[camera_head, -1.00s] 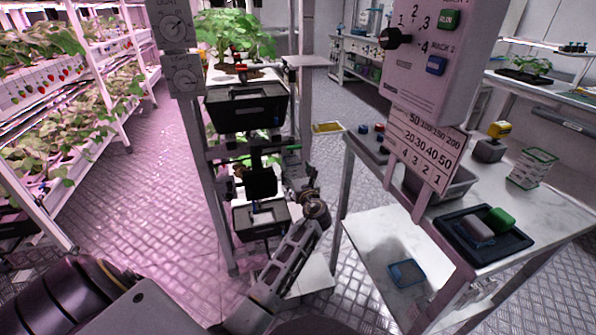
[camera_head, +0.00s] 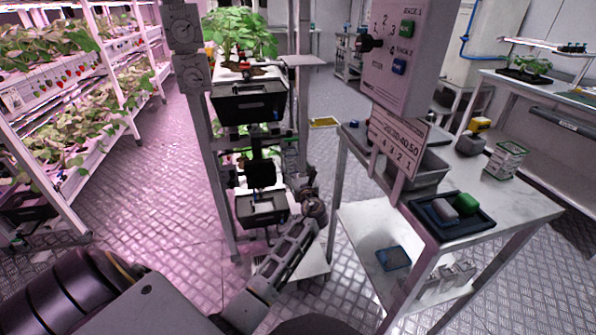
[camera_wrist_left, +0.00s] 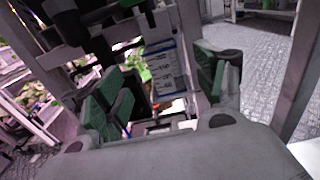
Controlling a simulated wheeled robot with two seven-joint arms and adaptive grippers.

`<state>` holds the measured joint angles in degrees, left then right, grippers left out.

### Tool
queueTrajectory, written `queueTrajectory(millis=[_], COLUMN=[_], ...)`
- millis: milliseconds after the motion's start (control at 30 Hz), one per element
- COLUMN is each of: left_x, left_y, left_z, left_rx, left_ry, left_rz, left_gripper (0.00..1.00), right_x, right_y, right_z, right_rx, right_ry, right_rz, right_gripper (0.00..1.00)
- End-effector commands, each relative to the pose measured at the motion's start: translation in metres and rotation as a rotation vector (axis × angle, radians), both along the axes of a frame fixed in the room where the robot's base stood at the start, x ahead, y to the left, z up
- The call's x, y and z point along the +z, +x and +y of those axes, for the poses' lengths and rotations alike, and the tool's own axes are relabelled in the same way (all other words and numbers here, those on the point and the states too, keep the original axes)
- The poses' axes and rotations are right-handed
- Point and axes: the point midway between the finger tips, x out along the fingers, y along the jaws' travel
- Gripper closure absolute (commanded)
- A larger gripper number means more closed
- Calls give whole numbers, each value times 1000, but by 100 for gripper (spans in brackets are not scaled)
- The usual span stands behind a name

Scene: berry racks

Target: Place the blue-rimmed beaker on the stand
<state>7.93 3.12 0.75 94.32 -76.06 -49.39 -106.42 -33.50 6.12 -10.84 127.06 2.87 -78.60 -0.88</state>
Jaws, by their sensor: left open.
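My left gripper (camera_head: 262,172) is in front of the rack, between the upper and lower black trays. In the left wrist view its green-padded fingers (camera_wrist_left: 162,88) are open and spread. A clear beaker with a blue rim and printed scale marks (camera_wrist_left: 166,66) shows between and beyond them; I cannot tell whether a finger touches it. In the head view I cannot make out this beaker near the dark gripper. I cannot tell for sure which thing is the stand. My right gripper is not in view.
The rack holds an upper black tray (camera_head: 250,106) and a lower one (camera_head: 262,212). To the right, a table bears a dark tray (camera_head: 448,232) with a green and a grey block, and a marked container (camera_head: 505,160). A sign panel (camera_head: 398,140) stands before it.

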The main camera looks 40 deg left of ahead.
Motion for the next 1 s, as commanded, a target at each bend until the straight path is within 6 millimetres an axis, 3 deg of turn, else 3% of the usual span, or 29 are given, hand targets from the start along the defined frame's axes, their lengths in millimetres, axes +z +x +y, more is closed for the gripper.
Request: queueTrajectory(millis=[700,867,1000], left_x=[-2,-17,-41], left_y=[-2,-11,-27], left_z=[0,-4,-11], left_rx=[0,2,10], left_ry=[-14,-101,-264], left_rz=[-7,-41,-107], left_gripper=[29,29,29], right_x=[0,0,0], right_y=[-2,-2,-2], right_z=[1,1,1], right_rx=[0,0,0], right_ry=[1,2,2], right_rz=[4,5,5], right_gripper=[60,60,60])
